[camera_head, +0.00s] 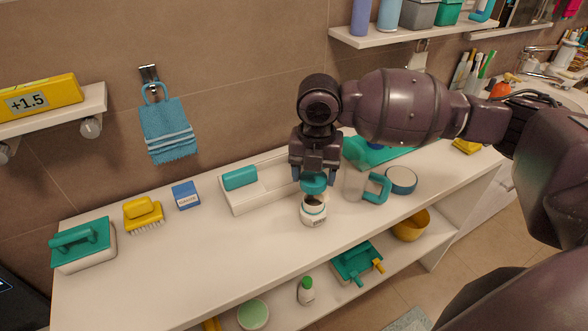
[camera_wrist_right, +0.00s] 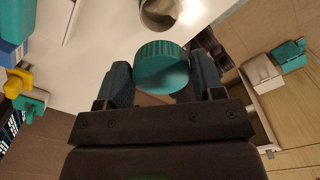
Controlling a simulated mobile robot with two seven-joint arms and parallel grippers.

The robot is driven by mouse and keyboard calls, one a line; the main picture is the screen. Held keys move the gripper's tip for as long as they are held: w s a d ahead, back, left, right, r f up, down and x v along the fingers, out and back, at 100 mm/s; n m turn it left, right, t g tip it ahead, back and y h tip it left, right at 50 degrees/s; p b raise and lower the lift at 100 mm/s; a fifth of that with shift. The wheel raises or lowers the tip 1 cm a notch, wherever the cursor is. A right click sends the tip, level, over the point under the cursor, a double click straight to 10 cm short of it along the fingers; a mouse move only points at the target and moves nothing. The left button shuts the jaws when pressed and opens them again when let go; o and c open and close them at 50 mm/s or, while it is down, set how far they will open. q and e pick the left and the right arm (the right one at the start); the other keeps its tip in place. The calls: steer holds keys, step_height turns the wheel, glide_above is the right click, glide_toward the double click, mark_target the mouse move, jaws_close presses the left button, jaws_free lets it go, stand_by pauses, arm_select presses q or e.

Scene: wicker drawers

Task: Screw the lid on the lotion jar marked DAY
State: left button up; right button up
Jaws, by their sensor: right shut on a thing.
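The white lotion jar (camera_head: 313,213) stands upright and open near the front of the countertop, its dark mouth facing up. It has a small label that is too small to read. My right gripper (camera_head: 314,181) points down over the jar, shut on the round teal lid (camera_head: 314,186). The lid is a little above the jar's mouth, apart from it. In the right wrist view the ribbed lid (camera_wrist_right: 162,67) sits between the two fingers, and part of the open jar (camera_wrist_right: 160,12) shows beyond it. My left gripper is not in view.
The countertop (camera_head: 200,250) left of the jar is clear.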

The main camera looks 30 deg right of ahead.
steer(key=shift+w+d+r+n, duration=0.25)
steer(key=shift+w+d+n, duration=0.3)
steer(key=shift+n, duration=0.45)
steer(key=shift+w+n, duration=0.3)
steer(key=shift+n, duration=1)
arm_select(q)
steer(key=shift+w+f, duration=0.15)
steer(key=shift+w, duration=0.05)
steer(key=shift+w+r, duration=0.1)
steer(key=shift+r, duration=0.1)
